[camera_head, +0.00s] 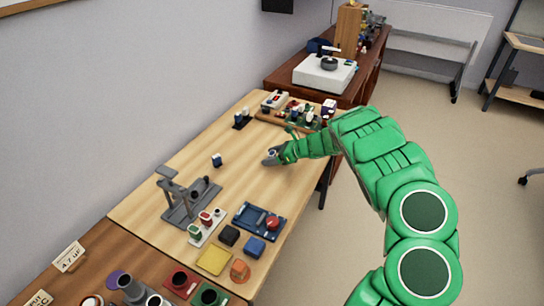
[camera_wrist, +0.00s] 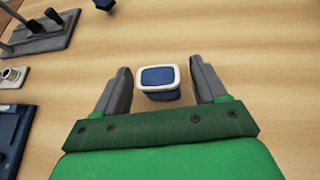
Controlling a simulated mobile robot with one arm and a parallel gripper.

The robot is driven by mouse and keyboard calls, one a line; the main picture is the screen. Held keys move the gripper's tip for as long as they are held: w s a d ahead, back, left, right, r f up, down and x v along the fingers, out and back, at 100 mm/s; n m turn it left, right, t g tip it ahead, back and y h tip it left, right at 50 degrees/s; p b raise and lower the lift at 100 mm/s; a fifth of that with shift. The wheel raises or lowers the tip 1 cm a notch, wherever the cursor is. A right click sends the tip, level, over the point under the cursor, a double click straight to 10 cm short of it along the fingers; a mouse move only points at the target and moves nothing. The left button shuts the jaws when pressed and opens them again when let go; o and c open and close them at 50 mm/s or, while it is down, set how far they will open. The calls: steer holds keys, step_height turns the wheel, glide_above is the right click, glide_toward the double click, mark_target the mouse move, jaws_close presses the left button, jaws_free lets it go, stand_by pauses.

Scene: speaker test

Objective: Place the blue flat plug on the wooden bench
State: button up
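A blue, flat-topped piece with a white rim (camera_wrist: 158,77), which looks like the blue flat plug, sits between the fingers of my gripper (camera_wrist: 160,68) in the wrist view. A narrow gap shows on each side, so my gripper is open around it and not clamped. In the head view my gripper (camera_head: 271,157) is low over the right edge of the wooden bench (camera_head: 185,150), and the piece is mostly hidden there. I cannot tell for sure whether its underside touches the wood.
A small blue piece (camera_head: 217,160) stands alone on the bench. A grey stand (camera_head: 190,205), a dark blue tray (camera_head: 243,222) and coloured blocks fill the near end. Several small parts crowd the far end. Bare wood lies left of my gripper.

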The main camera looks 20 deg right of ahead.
steer(key=shift+r, duration=0.1)
steer(key=v, duration=1.2)
stand_by(0.6)
